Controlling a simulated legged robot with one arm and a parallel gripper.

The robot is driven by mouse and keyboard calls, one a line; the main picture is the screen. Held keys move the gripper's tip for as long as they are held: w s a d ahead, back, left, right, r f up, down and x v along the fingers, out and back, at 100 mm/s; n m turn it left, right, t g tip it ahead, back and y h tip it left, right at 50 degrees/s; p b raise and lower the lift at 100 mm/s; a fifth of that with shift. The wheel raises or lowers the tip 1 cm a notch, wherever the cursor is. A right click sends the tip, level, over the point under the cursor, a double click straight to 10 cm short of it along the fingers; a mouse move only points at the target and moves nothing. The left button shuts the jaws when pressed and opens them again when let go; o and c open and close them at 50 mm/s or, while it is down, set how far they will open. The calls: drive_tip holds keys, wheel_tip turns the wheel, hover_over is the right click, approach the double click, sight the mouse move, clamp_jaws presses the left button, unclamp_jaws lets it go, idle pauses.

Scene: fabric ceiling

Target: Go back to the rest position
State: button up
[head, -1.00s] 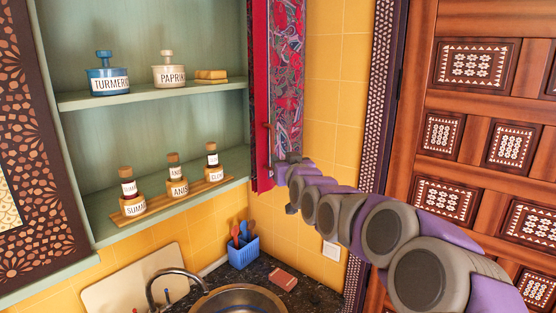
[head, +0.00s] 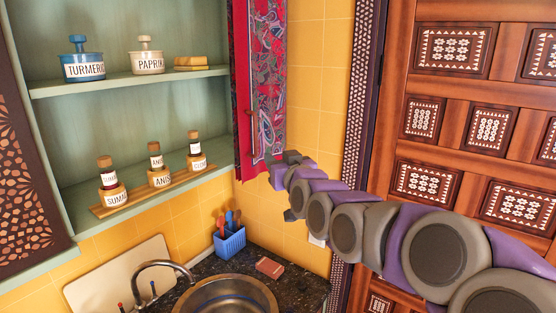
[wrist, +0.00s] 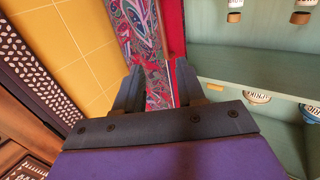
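My gripper (head: 274,168) is at the end of my grey and purple arm, by the lower part of the open cabinet door (head: 264,70). The door has a red edge and a paisley fabric panel. In the wrist view my gripper (wrist: 158,88) has its two dark fingers spread apart, with the door (wrist: 148,45) showing behind the gap. Nothing is seen held between them. I cannot tell whether a finger touches the door.
The green cabinet (head: 130,92) holds labelled jars and bottles. Below are a round sink (head: 268,298), a faucet (head: 165,264), a blue utensil holder (head: 230,241) and a reddish block (head: 270,267). A carved wooden door (head: 398,90) stands at right.

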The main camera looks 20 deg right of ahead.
drive_tip(key=s+a+f+g+b, duration=0.25)
drive_tip(key=s+f, duration=0.25)
drive_tip(key=f, duration=0.3)
drive_tip(key=s+a+f+n+g+y+b, duration=0.15)
drive_tip(key=s+a+f+g, duration=0.3)
drive_tip(key=f, duration=0.45)
drive_tip(key=s+a+f+g+b, duration=0.25)
drive_tip(key=s+f, duration=0.25)
drive_tip(key=f, duration=0.3)
drive_tip(key=s+f+g+b, duration=0.2)
drive_tip(key=s+f, duration=0.3)
drive_tip(key=s, duration=0.5)
drive_tip(key=s+f+m+g+h+b, duration=0.1)
drive_tip(key=s+f+g+b, duration=0.2)
drive_tip(key=s, duration=0.6)
drive_tip(key=s+a+f+g+b, duration=0.1)
drive_tip(key=s+f+g+b, duration=0.1)
drive_tip(key=s+f+g, duration=0.3)
drive_tip(key=s+f, duration=0.3)
drive_tip(key=s, duration=0.2)
drive_tip(key=shift+s+f, duration=0.3)
drive_tip(key=shift+m+h, duration=0.25)
